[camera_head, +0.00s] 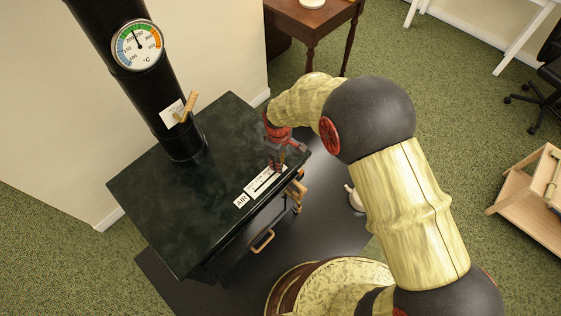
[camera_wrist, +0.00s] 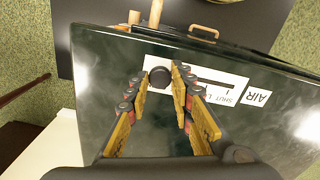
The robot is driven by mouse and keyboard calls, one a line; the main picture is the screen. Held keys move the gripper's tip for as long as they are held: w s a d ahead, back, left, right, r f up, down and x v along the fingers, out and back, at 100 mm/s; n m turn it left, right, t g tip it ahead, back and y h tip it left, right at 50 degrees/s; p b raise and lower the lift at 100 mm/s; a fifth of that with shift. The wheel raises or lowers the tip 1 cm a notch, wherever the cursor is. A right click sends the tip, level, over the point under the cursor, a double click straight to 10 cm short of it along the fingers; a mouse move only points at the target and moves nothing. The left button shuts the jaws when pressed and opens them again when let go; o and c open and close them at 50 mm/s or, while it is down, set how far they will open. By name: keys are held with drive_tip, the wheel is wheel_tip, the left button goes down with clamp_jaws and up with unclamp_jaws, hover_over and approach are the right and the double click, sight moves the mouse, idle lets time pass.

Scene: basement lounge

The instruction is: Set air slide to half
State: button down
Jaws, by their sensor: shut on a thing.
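The air slide is a dark round knob (camera_wrist: 160,78) on a white scale plate (camera_wrist: 218,82) on top of the black stove. A dark slot runs along the plate, with "SHUT" printed near the end by the "AIR" label (camera_wrist: 258,96). The knob is toward the other end of the plate, away from "SHUT". My gripper (camera_wrist: 161,79) is shut on the knob, with one finger on each side; its fingers hide part of the scale.
The stove top (camera_head: 180,210) is otherwise clear. The black flue pipe (camera_head: 165,95) rises at the left with a thermometer (camera_head: 137,46) and a wooden handle (camera_head: 187,107). Handles (camera_head: 263,241) stick out of the stove's front. A brown table (camera_head: 313,22) stands behind.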

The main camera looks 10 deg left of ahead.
sight(272, 176)
drive_tip(key=s+a, duration=0.1)
drive_tip(key=s+a+p, duration=0.1)
drive_tip(key=s, duration=0.1)
drive_tip(key=shift+s+a, duration=0.15)
drive_tip(key=shift+s, duration=0.05)
drive_tip(key=c, duration=1.5)
unclamp_jaws()
drive_tip(key=shift+c, duration=0.2)
drive_tip(key=shift+r, duration=0.1)
wheel_tip(272, 176, up, 12)
